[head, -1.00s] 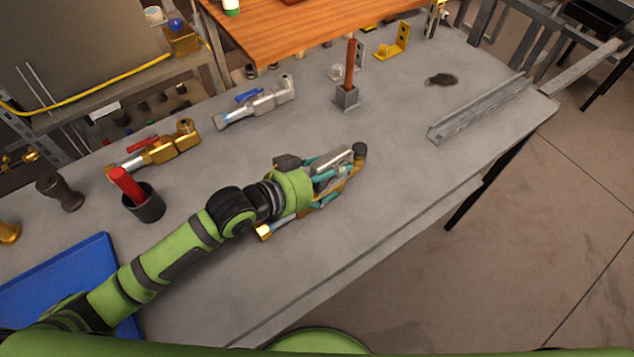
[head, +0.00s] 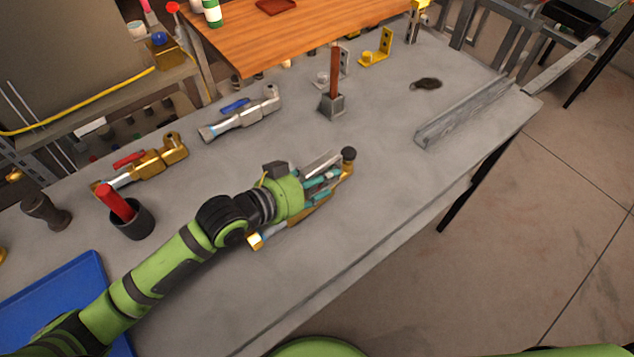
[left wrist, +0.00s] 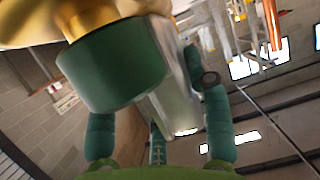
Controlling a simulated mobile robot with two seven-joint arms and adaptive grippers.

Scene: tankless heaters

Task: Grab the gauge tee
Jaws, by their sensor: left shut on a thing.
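A long brass fitting with a dark round end (head: 348,154), which looks like the gauge tee, lies low over the near part of the grey workbench. My left gripper (head: 322,180) reaches over it from the left and is shut on it. Its brass near end (head: 256,241) shows below the wrist. In the left wrist view its dark green round end (left wrist: 110,65) and some brass fill the upper left, close to the teal fingers. The fingers hide its middle, and I cannot tell whether it touches the bench. My right gripper is not in view.
A red-handled brass valve (head: 150,163), a blue-handled valve (head: 243,112) and a dark cup with a red handle (head: 131,218) stand behind my left arm. A copper rod stands in a block (head: 332,106). A metal channel (head: 465,110) lies right. The front right bench is clear.

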